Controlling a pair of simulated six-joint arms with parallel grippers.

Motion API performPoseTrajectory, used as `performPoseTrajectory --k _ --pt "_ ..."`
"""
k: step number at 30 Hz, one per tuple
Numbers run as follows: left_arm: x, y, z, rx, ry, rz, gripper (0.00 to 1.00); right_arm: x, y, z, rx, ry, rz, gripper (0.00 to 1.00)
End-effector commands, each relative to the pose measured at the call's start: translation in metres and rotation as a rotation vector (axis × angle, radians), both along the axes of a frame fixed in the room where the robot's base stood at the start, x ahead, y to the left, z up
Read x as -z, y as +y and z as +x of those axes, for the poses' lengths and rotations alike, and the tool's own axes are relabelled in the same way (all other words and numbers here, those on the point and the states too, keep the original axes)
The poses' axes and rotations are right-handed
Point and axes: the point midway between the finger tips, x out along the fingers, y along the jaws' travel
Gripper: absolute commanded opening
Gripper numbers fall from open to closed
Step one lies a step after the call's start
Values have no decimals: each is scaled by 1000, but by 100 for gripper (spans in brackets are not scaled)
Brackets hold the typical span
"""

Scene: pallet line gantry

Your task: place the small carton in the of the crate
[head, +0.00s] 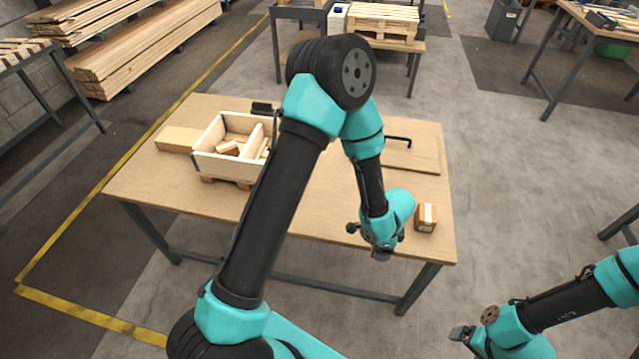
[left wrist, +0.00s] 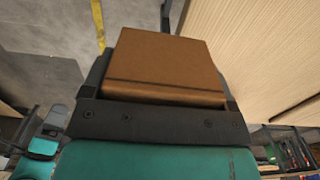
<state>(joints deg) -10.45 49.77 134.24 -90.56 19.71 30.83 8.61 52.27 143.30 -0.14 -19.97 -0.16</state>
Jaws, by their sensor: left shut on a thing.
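In the head view my wrist hides these jaws, and I cannot tell whether the carton touches the table. The pale wooden crate (head: 222,167) stands at the left of the table, with a divider and several small blocks inside. My upper arm hides its right side. My right gripper (head: 462,334) is at lower right, away from the table; its jaws are unclear.
The wooden table (head: 320,205) is bare between crate and carton. A flat box (head: 176,139) lies left of the crate and a small black object (head: 262,108) behind it. A flat board (head: 415,155) with a black handle-like bar (head: 398,139) lies at the back right.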

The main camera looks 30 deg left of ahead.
Motion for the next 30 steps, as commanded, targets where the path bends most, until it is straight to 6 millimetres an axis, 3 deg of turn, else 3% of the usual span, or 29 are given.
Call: performPoseTrajectory --k 8,17,23,30 --pt "-7 20 25 -100 -4 -1 47 0 0 0 0 0 0 87" --pt "-25 72 72 -327 -5 -1 47 0 0 0 0 0 0 87" --pt "-46 131 110 -552 -7 -4 47 0 0 0 0 0 0 87" --pt "-80 221 147 -862 -6 -3 47 0 0 0 0 0 0 87"
